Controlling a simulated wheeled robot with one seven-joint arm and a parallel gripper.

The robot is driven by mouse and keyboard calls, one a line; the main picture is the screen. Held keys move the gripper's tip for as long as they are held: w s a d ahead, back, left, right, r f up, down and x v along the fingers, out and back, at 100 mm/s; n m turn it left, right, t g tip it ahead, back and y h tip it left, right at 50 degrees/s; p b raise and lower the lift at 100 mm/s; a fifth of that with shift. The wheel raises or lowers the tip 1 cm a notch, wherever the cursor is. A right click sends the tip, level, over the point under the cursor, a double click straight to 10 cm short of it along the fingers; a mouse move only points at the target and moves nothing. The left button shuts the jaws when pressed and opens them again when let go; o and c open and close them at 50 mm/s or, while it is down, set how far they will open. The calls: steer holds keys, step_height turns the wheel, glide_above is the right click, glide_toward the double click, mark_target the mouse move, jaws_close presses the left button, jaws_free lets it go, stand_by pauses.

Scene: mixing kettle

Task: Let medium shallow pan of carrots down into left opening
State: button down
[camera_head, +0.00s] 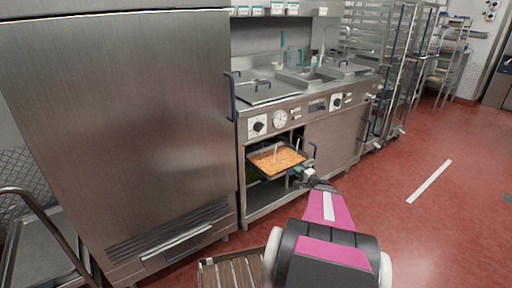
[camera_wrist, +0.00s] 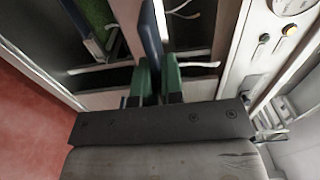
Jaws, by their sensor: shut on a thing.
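The shallow metal pan of orange carrots (camera_head: 275,160) is at the front of the left opening (camera_head: 262,197), under the counter, near its upper part. My gripper (camera_head: 303,175) is shut on the pan's near right edge. In the wrist view, the green fingertips of my gripper (camera_wrist: 159,78) close on the pan's dark edge (camera_wrist: 151,32), seen edge-on. The carrots do not show there. The opening's inside is partly hidden behind the pan. How far the pan reaches inside, and whether it touches a support, I cannot tell.
A green-filled item (camera_wrist: 94,18) sits inside the opening, below the pan. Knobs and a gauge (camera_head: 280,118) are on the panel above. A tall steel cabinet (camera_head: 130,130) stands left, a closed front (camera_head: 333,140) right. Red floor (camera_head: 420,220) is free at right.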

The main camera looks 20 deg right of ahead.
steer(key=v, duration=1.2)
steer(key=shift+s, duration=0.4)
steer(key=shift+d+r, duration=0.1)
steer(key=shift+d, duration=0.05)
